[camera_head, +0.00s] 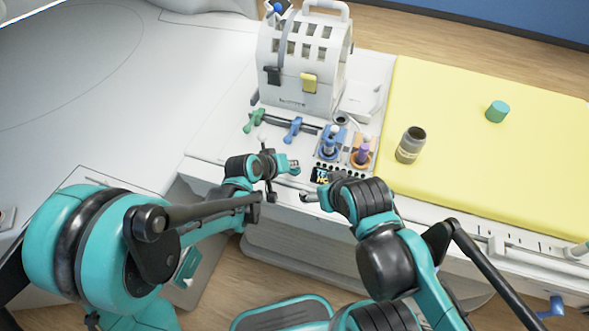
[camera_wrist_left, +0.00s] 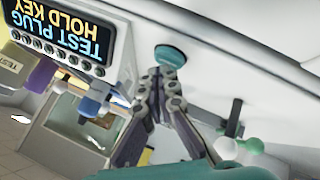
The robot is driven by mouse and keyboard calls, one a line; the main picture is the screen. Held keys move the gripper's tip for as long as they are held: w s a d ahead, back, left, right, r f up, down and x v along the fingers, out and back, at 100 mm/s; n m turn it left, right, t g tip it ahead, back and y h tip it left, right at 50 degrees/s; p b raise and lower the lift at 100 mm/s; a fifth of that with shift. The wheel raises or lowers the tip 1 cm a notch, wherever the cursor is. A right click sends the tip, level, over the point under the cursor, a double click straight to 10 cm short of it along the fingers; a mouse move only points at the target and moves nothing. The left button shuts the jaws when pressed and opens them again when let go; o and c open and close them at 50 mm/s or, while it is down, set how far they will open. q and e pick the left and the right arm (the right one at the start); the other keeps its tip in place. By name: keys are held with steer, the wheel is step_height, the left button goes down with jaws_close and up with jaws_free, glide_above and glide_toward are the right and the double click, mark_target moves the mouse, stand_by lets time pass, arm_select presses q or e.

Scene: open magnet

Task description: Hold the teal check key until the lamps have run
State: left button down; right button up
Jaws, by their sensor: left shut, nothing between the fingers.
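The teal check key (camera_wrist_left: 171,55) is a round cap on the pale panel in the left wrist view. My left gripper (camera_wrist_left: 166,70) is shut with nothing between its fingers. Its tips overlap the key's near edge; whether they press it I cannot tell. In the head view this gripper (camera_head: 293,167) is over the panel's front edge, left of the display (camera_head: 321,174). The display reads "TEST PLUG HOLD KEY", upside down in the left wrist view (camera_wrist_left: 65,28). The row of round lamps (camera_wrist_left: 60,54) beside it looks grey and unlit. My right gripper (camera_head: 308,197) is near the panel edge, its fingers unclear.
Behind my grippers are a green lever (camera_head: 254,121), a blue lever (camera_head: 293,128), a blue plug (camera_head: 329,146) and a purple one (camera_head: 362,153). A white slotted housing (camera_head: 301,60) stands behind. A dark jar (camera_head: 410,145) and teal cylinder (camera_head: 497,111) sit on the yellow pad (camera_head: 470,160).

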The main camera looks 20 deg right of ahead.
arm_select(q)
steer(key=shift+f+b, duration=0.4)
stand_by(0.6)
stand_by(3.9)
steer(key=shift+r+p, duration=0.6)
steer(key=shift+r, duration=0.25)
step_height(320, 180, up, 5)
steer(key=p, duration=0.3)
steer(key=shift+p, duration=0.4)
